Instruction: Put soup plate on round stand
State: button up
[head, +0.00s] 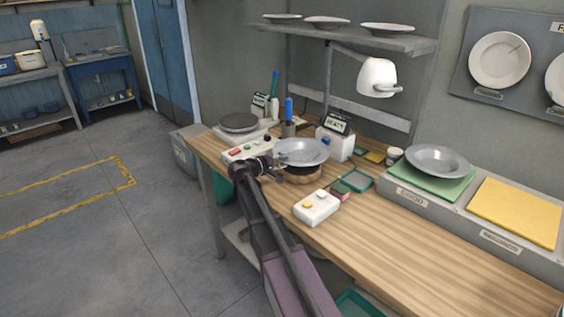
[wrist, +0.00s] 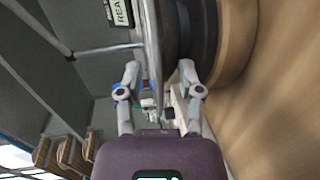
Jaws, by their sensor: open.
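A grey plate (head: 301,150) lies level above a round wooden stand (head: 305,176) in the middle of the bench and appears to rest on it. In the wrist view the plate shows edge-on as a thin rim (wrist: 153,45), with the round wooden base (wrist: 238,40) to its right and a dark round part between them. My gripper (head: 276,165) is at the plate's left side. In the wrist view my gripper (wrist: 159,68) is open, with the rim between its fingertips. I cannot tell if either finger touches it. A similar grey plate (head: 437,161) lies on a green mat.
A white box with buttons (head: 317,207) stands in front of the stand, and a lamp (head: 377,77) hangs above. A dark round disc (head: 239,122) sits on a device at left. A yellow mat (head: 516,212) is bare at right. The bench front right (head: 430,245) is clear.

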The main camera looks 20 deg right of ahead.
jog(key=shift+r, duration=0.2)
jog(key=p+v, duration=0.2)
jog(key=v, duration=1)
jog(key=shift+f, duration=0.1)
dwell(0.5)
jog(key=s+a+f+m+g+y, duration=0.1)
jog(key=s+f+g+y, duration=0.1)
jog(key=s+f+y, duration=0.45)
jog(key=s+a+f+m+g+y, duration=0.15)
jog(key=s+f+y, duration=0.25)
jog(key=s+f, duration=0.5)
jog(key=s+a+m+g+y, duration=0.1)
jog(key=s+a+y, duration=0.3)
jog(key=s, duration=0.5)
jog(key=shift+s+a+r+y, duration=0.2)
jog(key=shift+a+y, duration=0.15)
jog(key=shift+a, duration=0.4)
